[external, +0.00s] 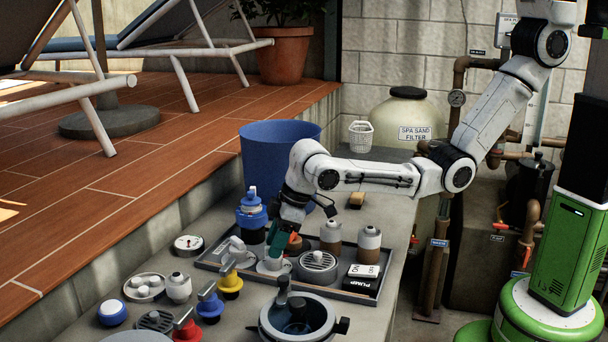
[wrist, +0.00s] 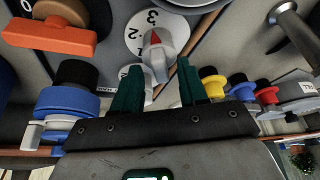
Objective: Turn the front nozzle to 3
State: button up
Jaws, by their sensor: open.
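In the wrist view a grey nozzle (wrist: 157,62) with a red pointer mark stands on a white numbered dial (wrist: 133,45). The numerals 3 and 2 show; the red mark points roughly toward the 3, but the exact setting is hard to read. My gripper (wrist: 158,70) has its two teal fingers apart, one on each side of the nozzle's near end. Contact cannot be told. In the external view my gripper (external: 279,242) reaches down over the white dial (external: 270,268) on the tray, hiding most of the nozzle.
Yellow (external: 231,284), blue (external: 210,308) and red (external: 187,330) fittings line the front. A grey tray (external: 210,262) holds several items. A blue bucket (external: 270,145) stands behind.

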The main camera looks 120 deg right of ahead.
jog(key=b+v, duration=0.1)
jog(key=v, duration=0.9)
jog(key=shift+s+r, duration=0.2)
jog(key=s+a+f+n+y+b, duration=0.1)
jog(key=s+a+f+n, duration=0.1)
jog(key=a, duration=0.4)
jog(key=s+a+f+n+y+b, duration=0.1)
jog(key=s+a+f+n+y, duration=0.1)
jog(key=s+a, duration=0.3)
jog(key=s+a+f+n+y+b, duration=0.2)
jog(key=s+a+n, duration=0.1)
jog(key=a, duration=0.5)
jog(key=shift+s+a+f, duration=0.2)
jog(key=shift+f, duration=0.05)
jog(key=s+d+f+m+g+h, duration=0.1)
jog(key=s+d+f, duration=0.3)
jog(key=s, duration=0.5)
jog(key=s+d+f+m+g+h, duration=0.1)
jog(key=s+d+f, duration=0.3)
jog(key=s, duration=0.5)
jog(key=s+d+f+m+g+h, duration=0.1)
jog(key=s+d+f, duration=0.3)
jog(key=s, duration=0.5)
jog(key=shift+d+m+h, duration=0.15)
jog(key=shift+m+h, duration=0.35)
jog(key=shift+m, duration=0.4)
jog(key=shift+f, duration=0.1)
